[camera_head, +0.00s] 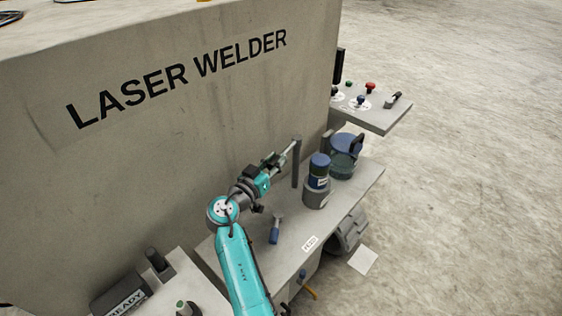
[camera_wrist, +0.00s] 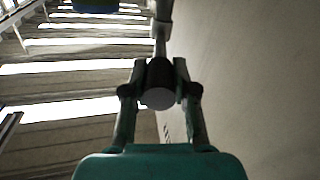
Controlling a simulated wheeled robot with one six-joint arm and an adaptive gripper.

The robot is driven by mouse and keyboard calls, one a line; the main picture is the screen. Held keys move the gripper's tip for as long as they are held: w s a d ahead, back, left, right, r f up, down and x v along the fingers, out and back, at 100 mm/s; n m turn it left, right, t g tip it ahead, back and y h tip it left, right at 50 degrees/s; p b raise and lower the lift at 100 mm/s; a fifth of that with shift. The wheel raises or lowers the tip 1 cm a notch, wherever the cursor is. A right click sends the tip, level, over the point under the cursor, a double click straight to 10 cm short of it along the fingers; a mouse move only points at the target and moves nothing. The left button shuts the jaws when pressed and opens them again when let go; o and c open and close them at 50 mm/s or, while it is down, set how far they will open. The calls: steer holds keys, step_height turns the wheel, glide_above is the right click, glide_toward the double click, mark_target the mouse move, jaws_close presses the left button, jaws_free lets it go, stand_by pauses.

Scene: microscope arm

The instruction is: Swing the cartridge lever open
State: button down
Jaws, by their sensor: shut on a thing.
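In the wrist view, my gripper (camera_wrist: 160,88) is shut on a dark round grip with a pale end cap (camera_wrist: 160,98). The grip sits on a light shaft (camera_wrist: 160,42) that runs away from me; it appears to be the cartridge lever. In the head view, my gripper (camera_head: 288,152) is at the upper part of an upright dark grey post (camera_head: 297,165), beside the laser welder's wall. The fingers are small there and hide the grip, so how it joins the post cannot be made out.
The laser welder (camera_head: 170,140) stands close behind my arm. On the bench (camera_head: 345,195) are a blue-capped dark jar in a grey holder (camera_head: 316,193), a larger blue-green jar (camera_head: 345,160) and a blue-handled tool (camera_head: 274,232). A control panel (camera_head: 375,112) juts out at the right.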

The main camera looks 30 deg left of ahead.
steer(key=shift+f, duration=0.2)
steer(key=c, duration=0.9)
jaws_free()
steer(key=shift+r, duration=0.15)
step_height(320, 180, up, 10)
steer(key=shift+f, duration=0.1)
steer(key=shift+a, duration=0.1)
